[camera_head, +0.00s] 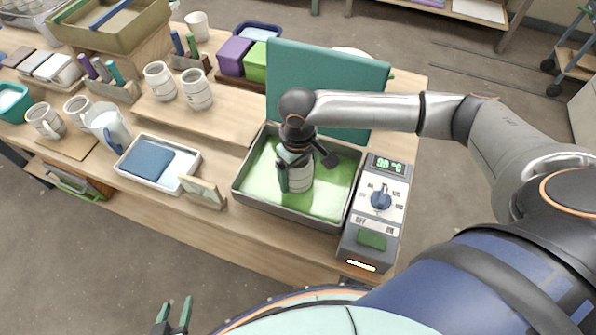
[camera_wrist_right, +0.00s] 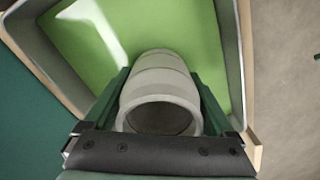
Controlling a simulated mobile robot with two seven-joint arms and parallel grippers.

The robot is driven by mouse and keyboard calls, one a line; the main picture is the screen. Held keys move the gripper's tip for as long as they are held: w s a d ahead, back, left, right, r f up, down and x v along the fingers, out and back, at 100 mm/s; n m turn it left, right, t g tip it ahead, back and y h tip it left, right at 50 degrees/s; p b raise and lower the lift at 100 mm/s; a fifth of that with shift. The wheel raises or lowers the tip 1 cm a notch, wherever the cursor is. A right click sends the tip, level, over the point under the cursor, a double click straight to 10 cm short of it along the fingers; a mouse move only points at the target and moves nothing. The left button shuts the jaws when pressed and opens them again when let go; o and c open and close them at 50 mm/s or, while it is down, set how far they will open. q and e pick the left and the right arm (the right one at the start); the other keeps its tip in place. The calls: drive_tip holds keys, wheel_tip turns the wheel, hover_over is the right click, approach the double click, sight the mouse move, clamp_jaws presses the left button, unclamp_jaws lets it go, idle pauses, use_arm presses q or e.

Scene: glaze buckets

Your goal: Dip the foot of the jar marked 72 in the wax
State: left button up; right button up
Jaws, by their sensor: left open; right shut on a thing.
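My right gripper (camera_head: 296,172) is shut on a pale grey banded jar (camera_head: 301,181), which it holds upright over the green wax (camera_head: 325,185) in the grey pan (camera_head: 290,219). In the right wrist view the jar (camera_wrist_right: 160,90) sits between the two green fingers (camera_wrist_right: 162,98), its open mouth towards the camera and green wax (camera_wrist_right: 190,25) behind it. I cannot read a number on the jar. I cannot tell whether its foot touches the wax. My left gripper (camera_head: 172,317) is open and empty at the bottom edge, away from the table.
A control box (camera_head: 371,215) reading 90 °C adjoins the pan's right side. A teal panel (camera_head: 325,80) stands behind the pan. Left of it are a small sign (camera_head: 203,192) and a white tray with a blue pad (camera_head: 148,158). Two jars (camera_head: 197,90) (camera_head: 160,82) stand farther back.

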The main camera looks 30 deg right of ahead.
drive_tip(key=shift+r, duration=0.15)
idle(0.3)
drive_tip(key=shift+r+p, duration=0.3)
drive_tip(key=shift+r, duration=0.7)
idle(0.9)
drive_tip(key=shift+r, duration=3.75)
